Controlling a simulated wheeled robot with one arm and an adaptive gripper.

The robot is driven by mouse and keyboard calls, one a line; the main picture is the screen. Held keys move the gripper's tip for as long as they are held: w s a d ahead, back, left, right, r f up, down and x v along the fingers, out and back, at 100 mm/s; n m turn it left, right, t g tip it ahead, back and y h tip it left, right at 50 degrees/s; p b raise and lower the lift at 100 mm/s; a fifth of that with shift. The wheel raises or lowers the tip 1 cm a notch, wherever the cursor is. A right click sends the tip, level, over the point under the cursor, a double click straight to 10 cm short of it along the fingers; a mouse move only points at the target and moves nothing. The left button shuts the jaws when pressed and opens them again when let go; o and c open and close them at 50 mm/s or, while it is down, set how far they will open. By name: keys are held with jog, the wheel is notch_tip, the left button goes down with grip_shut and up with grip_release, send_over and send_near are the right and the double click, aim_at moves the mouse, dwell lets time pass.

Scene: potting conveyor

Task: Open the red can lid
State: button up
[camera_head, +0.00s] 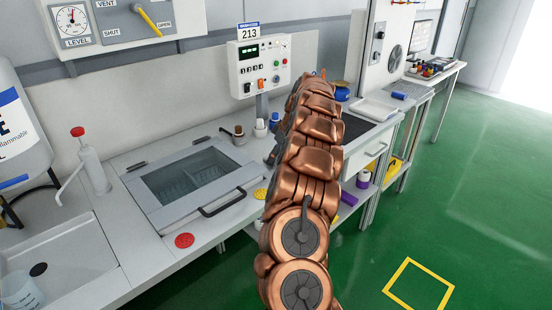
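No red can with a lid can be made out clearly. My copper arm reaches up through the middle of the view over the bench. A small orange-red tip (323,73) shows at the arm's far end, too small to identify.
A red-topped pump (92,165) stands left by the sink (75,250). Small bottles (260,128) stand below the control box (259,65). A yellow disc (260,193) lies right of the hatch handle (222,204). Purple containers (363,178) sit on a lower shelf.

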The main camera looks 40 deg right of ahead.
jog(key=c, duration=0.8)
jog(key=shift+r, duration=0.1)
jog(key=shift+r+b, duration=0.45)
jog(key=shift+r, duration=1.25)
jog(key=shift+s+a+r+b, duration=0.25)
jog(key=shift+s+a+b, duration=0.25)
jog(key=shift+s+a, duration=1.35)
jog(key=shift+s+a+r+b, duration=0.2)
jog(key=shift+s+a+b, duration=0.3)
jog(key=shift+s+a, duration=1.35)
jog(key=shift+s+a+r+b, duration=0.25)
jog(key=shift+s+a+b, duration=0.25)
jog(key=shift+s+a, duration=1.35)
jog(key=shift+s+d, duration=0.55)
jog(key=shift+s, duration=0.15)
